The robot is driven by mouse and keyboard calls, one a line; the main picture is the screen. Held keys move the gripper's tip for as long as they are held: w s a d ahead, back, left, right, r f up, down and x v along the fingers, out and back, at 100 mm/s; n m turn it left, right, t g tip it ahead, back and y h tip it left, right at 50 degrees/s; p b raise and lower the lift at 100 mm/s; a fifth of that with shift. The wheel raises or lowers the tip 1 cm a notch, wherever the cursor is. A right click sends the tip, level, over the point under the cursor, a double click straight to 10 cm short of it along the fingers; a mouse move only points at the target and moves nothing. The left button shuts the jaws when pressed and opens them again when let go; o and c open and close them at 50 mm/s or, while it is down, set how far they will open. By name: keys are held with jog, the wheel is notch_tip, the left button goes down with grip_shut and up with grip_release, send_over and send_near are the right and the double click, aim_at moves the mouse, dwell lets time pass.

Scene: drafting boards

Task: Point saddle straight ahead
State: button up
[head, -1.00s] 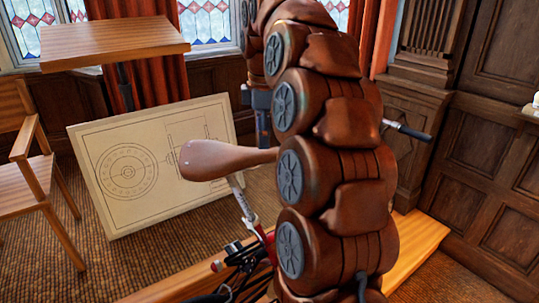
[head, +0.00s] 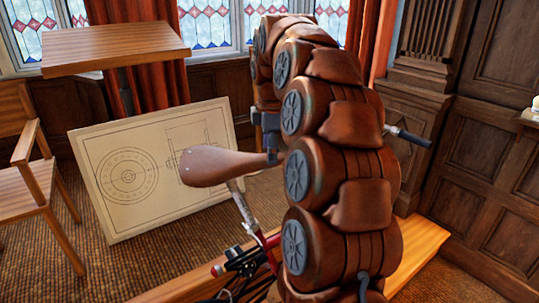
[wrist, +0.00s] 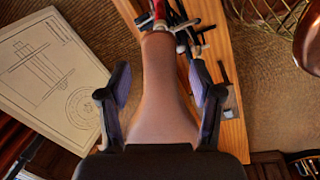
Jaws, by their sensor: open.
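The brown leather saddle (head: 222,167) sits on its silver seat post, its broad end to the left in the head view. Its right end is hidden by my gripper and arm. The red bicycle frame (head: 272,243) shows below it, and a handlebar grip (head: 408,137) sticks out right of my arm. My gripper (head: 270,150) is at the saddle's right part. In the wrist view my gripper (wrist: 161,82) is open, with one finger on each side of the saddle (wrist: 165,95). Small gaps show between fingers and saddle; its lower end is hidden by the gripper body.
A drawing board (head: 150,205) leans behind the saddle. A wooden chair (head: 35,180) and a raised wooden table (head: 115,47) stand at the left. A low wooden platform (head: 425,243) lies under the bicycle. Panelled walls close off the right; carpet (head: 125,265) is free at front left.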

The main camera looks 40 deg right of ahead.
jog(key=shift+w+d+f+p, duration=0.15)
jog(key=shift+f+p, duration=0.15)
jog(key=shift+f, duration=1.05)
jog(key=shift+c, duration=0.3)
grip_shut()
